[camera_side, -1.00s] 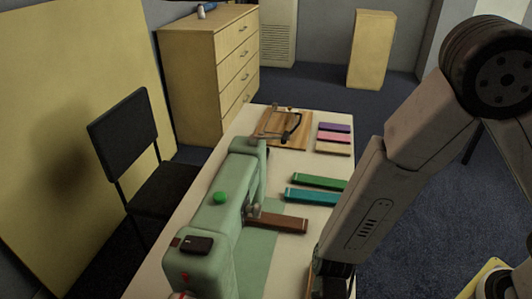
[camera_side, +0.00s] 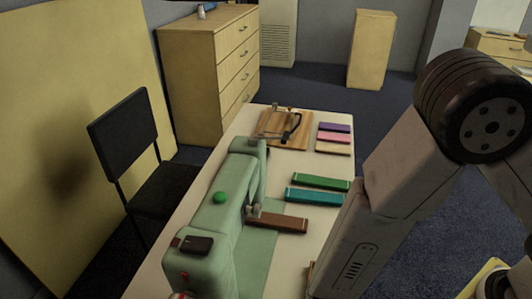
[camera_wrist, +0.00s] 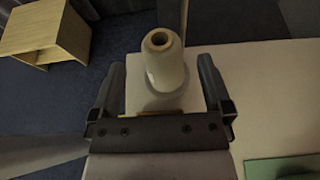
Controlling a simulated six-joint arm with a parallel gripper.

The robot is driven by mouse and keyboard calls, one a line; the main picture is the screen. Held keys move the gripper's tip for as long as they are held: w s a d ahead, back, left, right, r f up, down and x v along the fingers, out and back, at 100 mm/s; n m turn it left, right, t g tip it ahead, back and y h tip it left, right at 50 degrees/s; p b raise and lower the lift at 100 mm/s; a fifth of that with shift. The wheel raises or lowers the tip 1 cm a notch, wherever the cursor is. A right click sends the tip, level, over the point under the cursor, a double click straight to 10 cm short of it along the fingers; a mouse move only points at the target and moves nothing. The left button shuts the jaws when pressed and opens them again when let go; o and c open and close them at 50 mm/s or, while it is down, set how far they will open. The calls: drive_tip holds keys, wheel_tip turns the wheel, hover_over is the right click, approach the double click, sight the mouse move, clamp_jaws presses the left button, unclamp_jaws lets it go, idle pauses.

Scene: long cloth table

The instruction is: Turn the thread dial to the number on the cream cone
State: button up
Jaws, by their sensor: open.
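The cream cone (camera_wrist: 164,62) stands upright on a pale square base in the wrist view, its hollow top facing me. My gripper (camera_wrist: 161,68) is open, with one dark finger to each side of the cone in the picture. I cannot tell its depth relative to the cone, and no number is readable. In the side view the pale green sewing machine (camera_side: 211,218) stands on the table. It has a green round knob (camera_side: 219,197) on top and a dark block (camera_side: 195,244) at its near end. I cannot tell which part is the thread dial. My gripper is out of that view.
The cloth table (camera_side: 285,170) holds brown (camera_side: 278,221), teal (camera_side: 313,197) and green (camera_side: 321,182) bars, a wooden board (camera_side: 284,128) and several small coloured blocks. A black chair (camera_side: 130,140) stands left. Bare cloth lies right of the cone in the wrist view.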

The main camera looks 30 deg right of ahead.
drive_tip(key=shift+s, duration=0.1)
drive_tip(key=shift+x, duration=2.5)
drive_tip(key=shift+f, duration=0.1)
clamp_jaws()
wheel_tip(320, 180, up, 12)
drive_tip(key=w+d, duration=1.2)
drive_tip(key=w, duration=0.1)
drive_tip(key=shift+d, duration=0.4)
